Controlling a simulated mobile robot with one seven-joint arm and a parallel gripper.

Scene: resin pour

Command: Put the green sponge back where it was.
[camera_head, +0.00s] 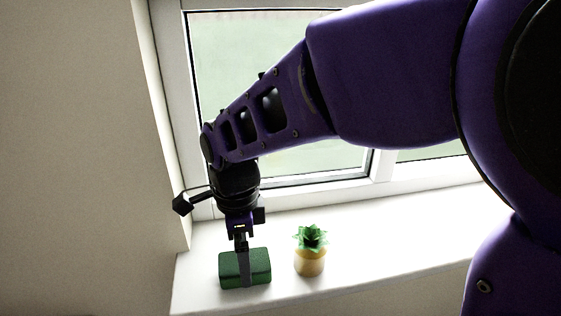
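The green sponge (231,269) is a dark green block at the left part of the white windowsill (375,247). My gripper (244,268) points straight down at it. One finger lies across the sponge's front face, and the other finger is hidden behind the sponge. The fingers appear to straddle the sponge, but I cannot tell whether they press on it. The sponge appears to be on or just above the sill; its exact contact is not clear.
A small green succulent in a tan pot (310,262) stands just right of the sponge. The window frame (380,166) rises behind the sill, and a wall (80,150) borders it on the left. The sill right of the plant is clear.

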